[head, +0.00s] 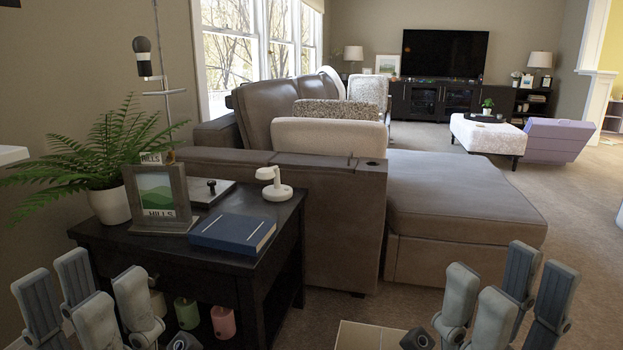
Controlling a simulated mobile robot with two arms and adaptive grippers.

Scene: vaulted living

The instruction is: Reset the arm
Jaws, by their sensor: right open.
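My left gripper (86,298) is at the bottom left, in front of the dark side table (285,235). Its grey fingers point up and stand apart, with nothing seen between them. My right gripper (507,300) is at the bottom right over the carpet. Its fingers are spread open and empty. Most of both arms is out of view below the picture.
The side table holds a potted fern (108,200), a picture frame (158,197), a blue book (232,232) and a white lamp-like object (273,184). A brown sofa (330,220) stands behind. Carpet (585,235) is clear at right.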

